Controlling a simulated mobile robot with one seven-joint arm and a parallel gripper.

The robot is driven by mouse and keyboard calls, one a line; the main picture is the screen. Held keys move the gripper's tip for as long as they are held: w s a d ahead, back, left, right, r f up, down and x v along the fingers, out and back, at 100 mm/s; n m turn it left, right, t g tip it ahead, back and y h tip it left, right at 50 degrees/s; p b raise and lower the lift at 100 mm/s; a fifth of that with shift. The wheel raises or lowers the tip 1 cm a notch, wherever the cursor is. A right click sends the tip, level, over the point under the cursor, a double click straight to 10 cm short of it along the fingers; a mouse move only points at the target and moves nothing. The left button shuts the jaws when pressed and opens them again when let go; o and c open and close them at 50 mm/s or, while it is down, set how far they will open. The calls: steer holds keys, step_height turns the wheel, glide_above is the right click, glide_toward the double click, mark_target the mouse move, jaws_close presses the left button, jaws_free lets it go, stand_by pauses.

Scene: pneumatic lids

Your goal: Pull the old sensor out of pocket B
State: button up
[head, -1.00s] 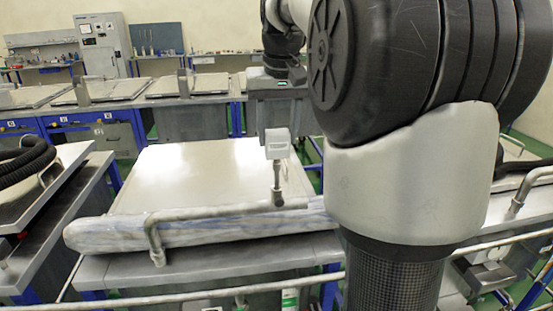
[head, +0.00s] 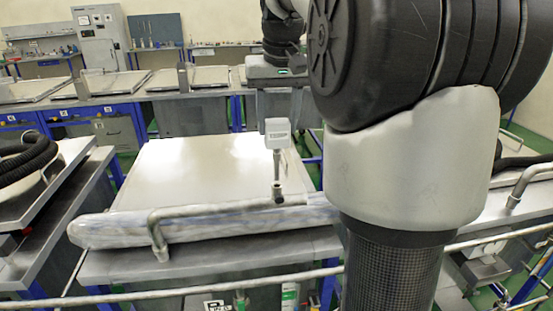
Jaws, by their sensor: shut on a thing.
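The old sensor has a pale boxy head (head: 277,132) and a thin metal stem (head: 277,165), upright near the middle of the head view. My gripper (head: 278,112) is shut on the sensor's head from above. The fingertips are small and partly hard to make out. The stem's lower end meets a short dark fitting (head: 278,193) at the right end of a grey pipe, apparently the pocket. I cannot tell how much of the stem is still inside it. The pocket's letter is not readable here.
The grey pipe (head: 215,209) runs along the front of a broad pale lid (head: 185,165) with a wrapped front edge. Dark hoses (head: 30,155) lie on the left bench. A long rail (head: 200,294) crosses the front. My arm hides much of the right side.

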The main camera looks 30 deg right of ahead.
steer(key=shift+r, duration=0.15)
steer(key=shift+w+v, duration=0.25)
steer(key=shift+v, duration=0.9)
steer(key=shift+w+v, duration=0.25)
steer(key=shift+v, duration=0.9)
steer(key=shift+d+r, duration=0.1)
steer(key=shift+d, duration=0.05)
